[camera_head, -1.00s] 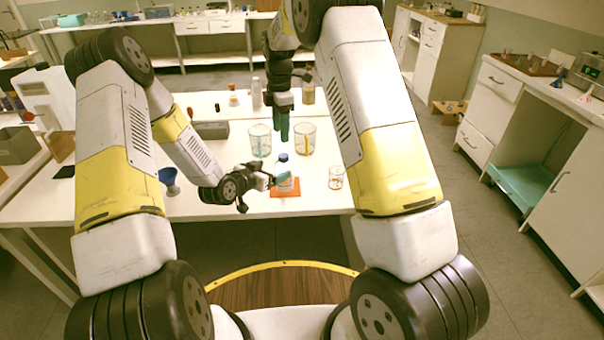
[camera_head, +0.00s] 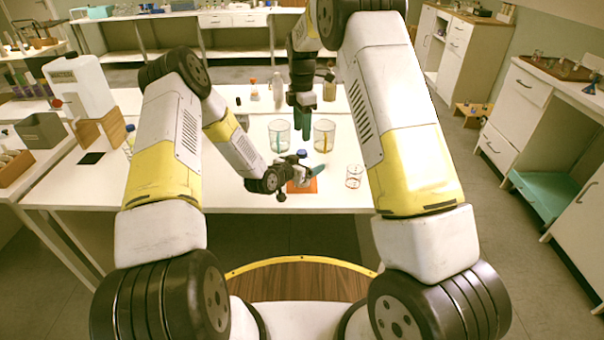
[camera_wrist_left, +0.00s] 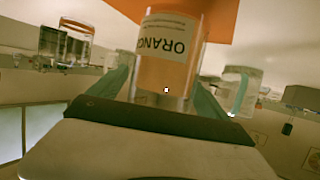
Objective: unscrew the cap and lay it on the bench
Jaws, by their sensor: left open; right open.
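An upright bottle with a blue cap (camera_head: 301,153) stands on an orange mat (camera_head: 303,187) near the bench's front edge. In the left wrist view the bottle (camera_wrist_left: 168,75) appears upside down, its label reading "ORANG...", with the orange mat (camera_wrist_left: 225,20) above. My left gripper (camera_head: 311,171) is open, with teal fingers on either side of the bottle; it also shows in the left wrist view (camera_wrist_left: 160,92). The cap is out of the left wrist view. My right gripper (camera_head: 304,128) is open and empty, pointing down behind the bottle, above the bench.
A small glass beaker (camera_head: 354,177) stands right of the mat. Bare bench (camera_head: 235,195) lies left of the mat. More bottles stand farther back.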

